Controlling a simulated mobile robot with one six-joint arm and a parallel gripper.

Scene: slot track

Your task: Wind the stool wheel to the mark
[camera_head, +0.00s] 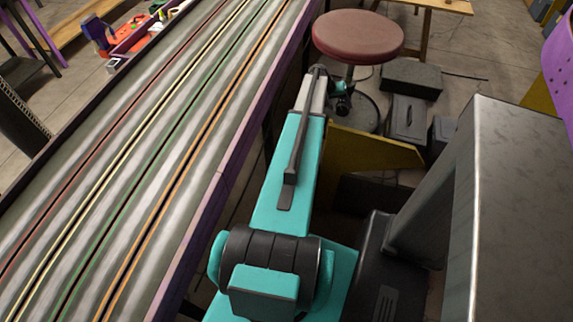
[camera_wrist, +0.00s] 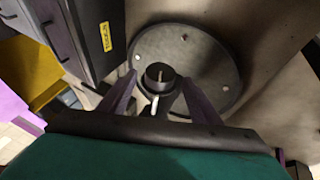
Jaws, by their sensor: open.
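The stool has a round dark red seat (camera_head: 358,36) on a short post, above a round dark floor plate (camera_head: 368,118). My gripper (camera_head: 342,86) is just below the seat, beside the post. In the wrist view my gripper (camera_wrist: 160,88) is open, with purple fingers on both sides of a short dark round hub (camera_wrist: 159,76) that has a pale pin. Whether the fingers touch the hub cannot be told. Behind it is a grey round disc (camera_wrist: 205,58) with several pale spots. I cannot tell which part is the wheel, or which spot is the mark.
A slot track (camera_head: 150,130) with coloured lines fills the left. A dark box (camera_head: 411,77) and a dark case (camera_head: 407,120) stand right of the stool. A dark drawer cabinet (camera_wrist: 85,40) is close on the left in the wrist view. A wooden table (camera_head: 440,6) stands behind.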

